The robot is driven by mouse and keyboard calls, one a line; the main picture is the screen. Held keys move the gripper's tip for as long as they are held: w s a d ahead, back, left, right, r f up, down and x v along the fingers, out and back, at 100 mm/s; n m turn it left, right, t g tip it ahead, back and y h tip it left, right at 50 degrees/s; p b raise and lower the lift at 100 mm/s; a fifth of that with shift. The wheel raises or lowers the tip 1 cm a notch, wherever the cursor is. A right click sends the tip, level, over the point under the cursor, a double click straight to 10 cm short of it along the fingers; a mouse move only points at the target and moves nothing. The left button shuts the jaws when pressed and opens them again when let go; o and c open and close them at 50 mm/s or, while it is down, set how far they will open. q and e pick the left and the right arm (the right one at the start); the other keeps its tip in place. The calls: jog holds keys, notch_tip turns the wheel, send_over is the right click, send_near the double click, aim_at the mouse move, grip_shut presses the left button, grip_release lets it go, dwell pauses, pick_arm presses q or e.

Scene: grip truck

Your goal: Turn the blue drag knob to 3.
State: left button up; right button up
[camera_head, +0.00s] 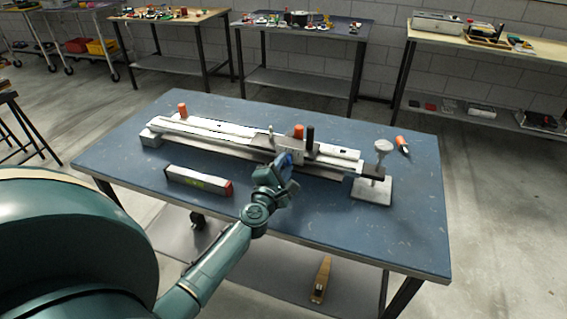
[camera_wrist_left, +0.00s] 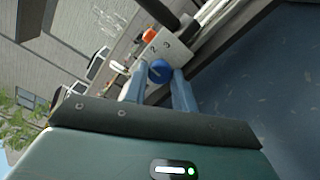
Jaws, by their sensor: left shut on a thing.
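The blue drag knob (camera_wrist_left: 160,71) sits on the front face of a light grey block on the rail. In the left wrist view the digits 2 and 3 show on the block face (camera_wrist_left: 172,46) beside the knob. My left gripper (camera_wrist_left: 158,84) has its two blue fingers on either side of the knob and is shut on it. In the head view my left gripper (camera_head: 284,162) reaches the front of the carriage on the long rail (camera_head: 222,130) and mostly hides the knob. I cannot read the knob's setting for certain. My right gripper is not in view.
The blue table (camera_head: 400,226) also bears a grey bar with a red end (camera_head: 200,181), a stand with a round top (camera_head: 383,146) and an orange-capped item (camera_head: 402,144). An upright black handle (camera_head: 310,138) and orange knob (camera_head: 298,131) rise near the gripper. The front right tabletop is clear.

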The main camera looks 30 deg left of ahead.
pick_arm(q)
jog(key=shift+m+p, duration=0.35)
jog(key=shift+m, duration=0.65)
jog(key=m+p, duration=0.1)
jog(key=m, duration=0.2)
jog(key=shift+m+p, duration=0.3)
jog(key=m+p, duration=0.1)
jog(key=m, duration=0.3)
jog(key=shift+p, duration=0.3)
jog(key=shift+m, duration=0.7)
jog(key=shift+p, duration=0.3)
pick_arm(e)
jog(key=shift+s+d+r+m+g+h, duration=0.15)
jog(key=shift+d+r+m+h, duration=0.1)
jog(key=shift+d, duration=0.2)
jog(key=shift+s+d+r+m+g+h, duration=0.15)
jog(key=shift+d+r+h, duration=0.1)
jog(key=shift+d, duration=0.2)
pick_arm(q)
jog(key=shift+m, duration=0.3)
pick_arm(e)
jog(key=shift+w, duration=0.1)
pick_arm(q)
jog(key=o, duration=0.6)
jog(key=shift+o, duration=0.4)
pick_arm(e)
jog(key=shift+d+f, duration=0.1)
